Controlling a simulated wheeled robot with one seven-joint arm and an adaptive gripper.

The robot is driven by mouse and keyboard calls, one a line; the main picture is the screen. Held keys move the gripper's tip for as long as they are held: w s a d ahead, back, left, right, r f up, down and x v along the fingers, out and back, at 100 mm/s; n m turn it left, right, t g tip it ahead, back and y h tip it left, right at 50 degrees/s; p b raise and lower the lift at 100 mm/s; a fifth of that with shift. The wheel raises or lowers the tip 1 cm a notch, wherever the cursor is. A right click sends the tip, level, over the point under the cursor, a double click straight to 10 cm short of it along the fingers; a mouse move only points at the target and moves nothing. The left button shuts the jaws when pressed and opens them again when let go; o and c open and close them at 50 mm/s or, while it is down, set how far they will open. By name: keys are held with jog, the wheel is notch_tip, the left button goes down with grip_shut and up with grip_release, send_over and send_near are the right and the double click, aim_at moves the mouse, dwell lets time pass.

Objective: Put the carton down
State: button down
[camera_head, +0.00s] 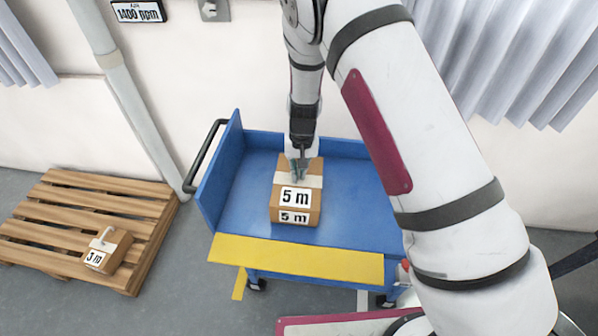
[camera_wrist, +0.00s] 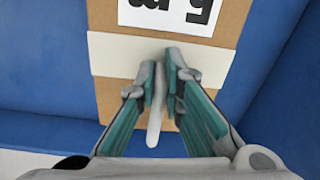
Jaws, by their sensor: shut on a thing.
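The carton (camera_head: 297,208) is a brown box with white "5 m" labels and a pale band across its top. It is at the blue cart's (camera_head: 238,206) bed, upright; I cannot tell whether its base touches the bed. My gripper (camera_head: 298,172) points down at its top. In the wrist view, the fingers (camera_wrist: 166,75) are shut on a thin white handle on the carton (camera_wrist: 108,84). Part of the handle shows below the fingertips.
The cart has a raised blue wall at left and back, and a yellow front edge (camera_head: 300,259). Blue bed is bare on both sides of the carton. A wooden pallet (camera_head: 82,207) at the left holds a smaller "3 m" carton (camera_head: 107,250). My arm hides the cart's right end.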

jog(key=shift+f, duration=0.25)
jog(key=c, duration=1.7)
grip_release()
jog(key=shift+r, duration=0.15)
jog(key=r, duration=1.2)
jog(key=shift+d, duration=0.3)
